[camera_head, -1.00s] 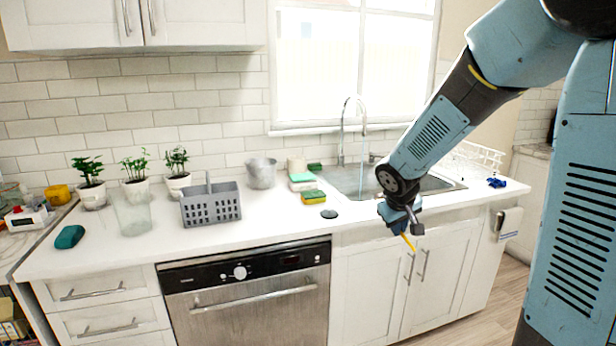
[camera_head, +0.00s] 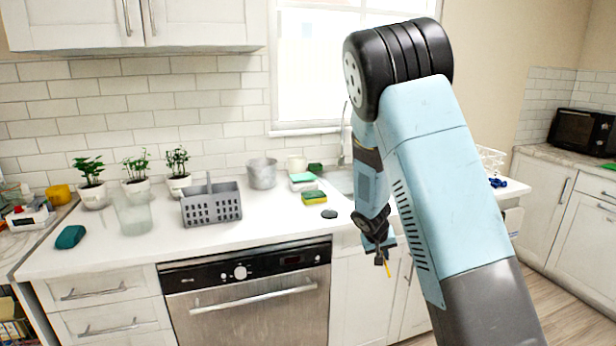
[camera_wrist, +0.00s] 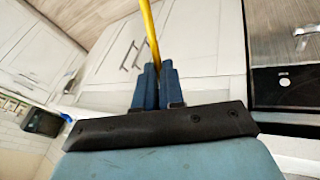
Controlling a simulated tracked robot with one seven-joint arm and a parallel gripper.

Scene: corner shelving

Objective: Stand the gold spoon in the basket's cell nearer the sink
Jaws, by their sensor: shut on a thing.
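My gripper (camera_head: 382,256) is in front of the counter's front edge, below the sink. It is shut on the gold spoon (camera_head: 388,270), whose thin gold end points down in the head view. In the wrist view the spoon's gold shaft (camera_wrist: 150,35) runs up out of frame from between the blue fingers (camera_wrist: 157,84); its far end is not shown. The grey basket (camera_head: 211,207), with slotted walls and an upright handle, stands on the counter to the left of my gripper. Its inside cells are mostly hidden. The sink (camera_head: 341,181) is largely covered by my arm.
Sponges (camera_head: 314,197), a dark disc (camera_head: 329,214) and a metal pot (camera_head: 262,173) stand between basket and sink. A clear glass container (camera_head: 133,214) is left of the basket, with potted plants (camera_head: 178,172) behind. The counter in front of the basket is clear.

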